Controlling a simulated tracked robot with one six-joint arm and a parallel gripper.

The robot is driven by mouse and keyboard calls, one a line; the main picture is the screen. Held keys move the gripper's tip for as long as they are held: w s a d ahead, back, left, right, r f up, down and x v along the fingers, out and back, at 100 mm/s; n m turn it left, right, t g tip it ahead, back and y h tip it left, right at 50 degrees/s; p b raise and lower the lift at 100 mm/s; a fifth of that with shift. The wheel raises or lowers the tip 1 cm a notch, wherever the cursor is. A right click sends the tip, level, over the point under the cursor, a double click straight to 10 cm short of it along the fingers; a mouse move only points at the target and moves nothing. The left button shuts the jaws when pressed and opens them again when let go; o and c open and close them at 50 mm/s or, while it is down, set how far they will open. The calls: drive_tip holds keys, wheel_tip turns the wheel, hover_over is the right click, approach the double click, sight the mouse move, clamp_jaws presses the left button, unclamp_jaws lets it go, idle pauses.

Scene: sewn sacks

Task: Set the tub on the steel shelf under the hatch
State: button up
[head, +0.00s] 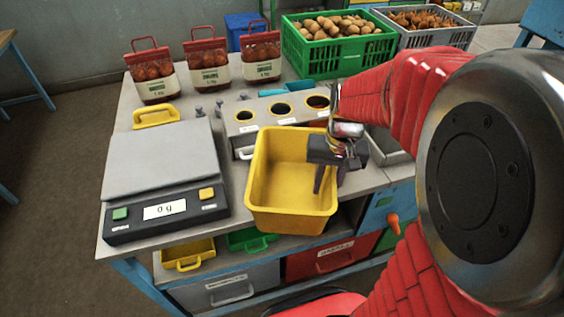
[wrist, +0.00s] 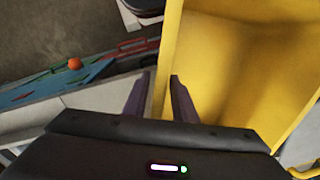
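The yellow tub (head: 265,180) stands empty and upright at the front of the workbench, right of the scale; whether its base touches the top cannot be told. My gripper (head: 329,183) is over its right wall, pointing down. In the wrist view, my gripper's two fingers (wrist: 160,88) are apart, one outside the tub wall and one inside the tub (wrist: 225,75). A gap shows between the outer finger and the wall. I cannot make out the hatch or the steel shelf under it.
A scale (head: 160,165) reading 0 g stands left of the tub. Behind the tub is a grey block with round holes (head: 262,112). Red-topped sacks (head: 208,65), a green potato crate (head: 340,58) and a grey crate (head: 440,38) line the back. Drawers (head: 232,290) are below.

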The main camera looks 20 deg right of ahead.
drive_tip(key=shift+f, duration=0.45)
clamp_jaws()
idle(0.3)
idle(0.3)
